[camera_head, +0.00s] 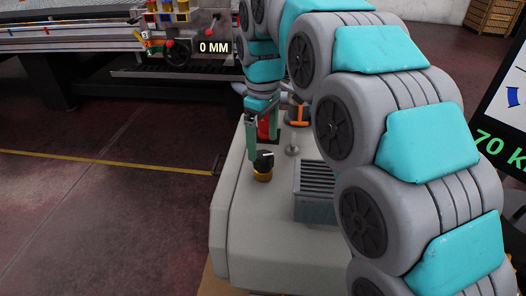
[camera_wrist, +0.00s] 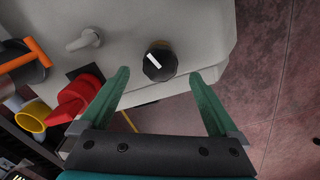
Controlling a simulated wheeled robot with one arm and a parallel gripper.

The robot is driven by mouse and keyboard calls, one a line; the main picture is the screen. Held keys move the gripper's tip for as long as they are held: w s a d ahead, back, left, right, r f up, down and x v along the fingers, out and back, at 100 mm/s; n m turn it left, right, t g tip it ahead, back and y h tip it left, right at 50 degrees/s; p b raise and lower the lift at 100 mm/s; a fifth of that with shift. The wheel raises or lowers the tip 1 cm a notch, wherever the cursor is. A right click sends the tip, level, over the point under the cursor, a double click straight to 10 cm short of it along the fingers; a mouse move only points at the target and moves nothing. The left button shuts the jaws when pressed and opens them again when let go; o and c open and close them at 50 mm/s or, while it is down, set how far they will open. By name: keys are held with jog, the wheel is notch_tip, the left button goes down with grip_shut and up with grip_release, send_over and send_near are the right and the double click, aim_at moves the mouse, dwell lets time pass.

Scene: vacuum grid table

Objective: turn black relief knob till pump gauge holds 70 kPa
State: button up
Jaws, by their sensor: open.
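The black relief knob (camera_head: 265,158) with a white pointer mark sits on a brass collar (camera_head: 263,175) on top of the pale pump housing. In the wrist view the knob (camera_wrist: 160,65) lies near the line between my two green fingertips, with space on both sides. My gripper (camera_head: 262,148) is open, pointing down just above the knob; it also shows in the wrist view (camera_wrist: 160,76). I see no contact with the knob. A dark screen (camera_head: 506,120) at the right edge shows green "70 k", cut off by the frame; its dial is mostly out of view.
A red part (camera_wrist: 78,98) stands close beside my left finger in the wrist view. An orange-handled valve (camera_head: 298,115), a grey lever (camera_head: 292,150) and a finned grey block (camera_head: 316,190) are also on the housing.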

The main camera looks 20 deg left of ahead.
jog(key=shift+r, duration=1.35)
